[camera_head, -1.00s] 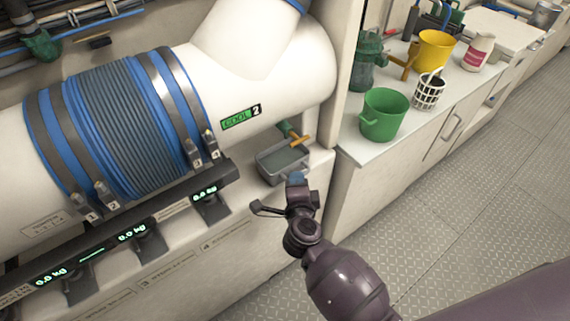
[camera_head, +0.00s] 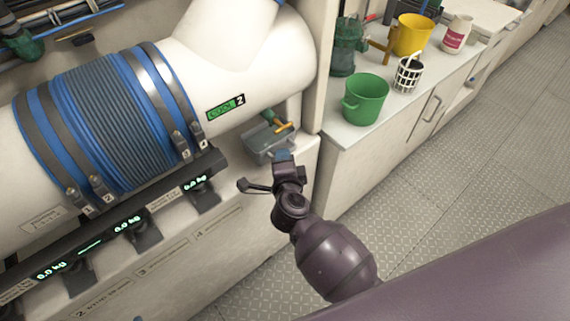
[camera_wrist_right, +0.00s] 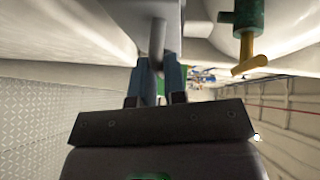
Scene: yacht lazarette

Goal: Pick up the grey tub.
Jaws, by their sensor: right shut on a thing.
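The grey tub (camera_head: 258,155) is at the ledge beside the white pipe, under a green tap with a yellow handle (camera_head: 284,127). My right gripper (camera_head: 283,156) is at the tub's near right side. In the right wrist view the tub (camera_wrist_right: 120,12) fills the top middle, and a grey tab of it runs down between my blue fingers (camera_wrist_right: 155,82). The right gripper is shut on this part. The tub looks roughly level; I cannot tell whether its underside touches the ledge. My left gripper is not in view.
The tap hangs close above the tub. A rail with displays (camera_head: 130,225) runs at left. The floor at right is clear.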

